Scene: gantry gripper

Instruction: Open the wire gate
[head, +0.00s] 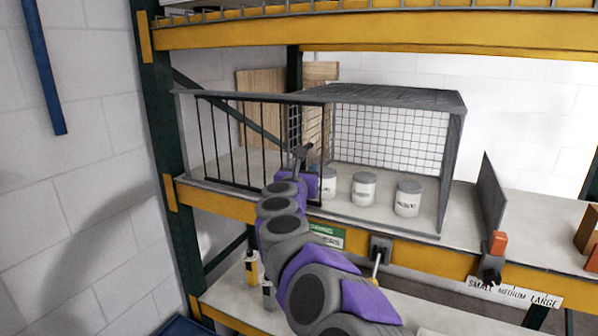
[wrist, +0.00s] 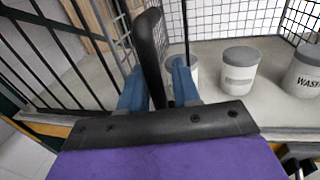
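The wire gate (head: 232,140) is a dark panel of upright bars to the left of the wire cage (head: 452,165). The cage front to its right is uncovered, with jars showing inside. The gate's bars also fill the left of the wrist view (wrist: 62,62). My gripper (head: 302,158) is at the gate's right end, at the shelf's front edge. In the wrist view its blue fingers (wrist: 158,82) stand apart. A black curved bar (wrist: 150,45) rises between them, perhaps the gate's handle. I cannot tell whether the fingers touch it.
White jars with grey lids (head: 364,189) stand in the cage. A grey divider (head: 492,195) stands to the right. Yellow rack beams (head: 400,33) run above and below. A dark rack post (head: 165,130) and white wall are at the left.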

